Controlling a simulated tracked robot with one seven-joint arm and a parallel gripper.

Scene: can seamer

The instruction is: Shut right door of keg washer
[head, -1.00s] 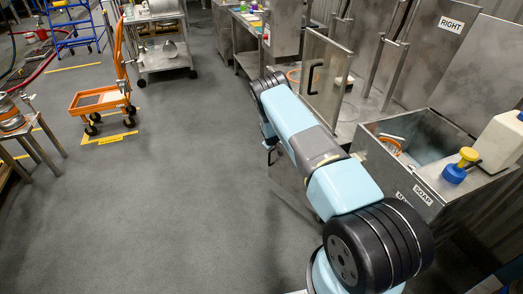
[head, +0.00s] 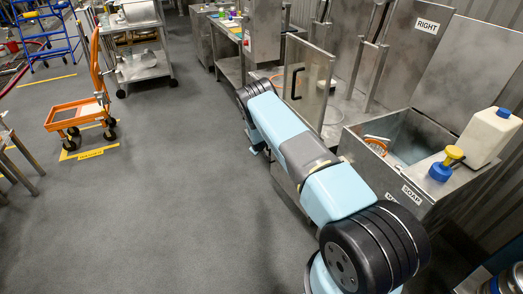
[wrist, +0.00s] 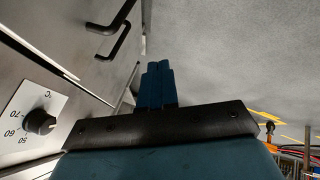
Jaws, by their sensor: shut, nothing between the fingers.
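In the head view a metal door panel (head: 322,84) with a black bar handle (head: 295,83) stands out from the metal washer, behind my arm. The RIGHT sign (head: 427,25) is on a steel panel further right. I cannot tell from this whether that door is the right one. In the wrist view my gripper (wrist: 157,72) is shut and empty, its fingers together over the floor. A black handle (wrist: 122,42) on a steel face is ahead and to the left, apart from the fingers. In the head view my arm mostly hides the gripper.
A temperature dial (wrist: 39,121) is on the steel face left in the wrist view. An open steel tank (head: 400,140) marked SOAP, with a white bottle (head: 485,137), stands right of my arm. An orange trolley (head: 75,115) is at left. The grey floor between is clear.

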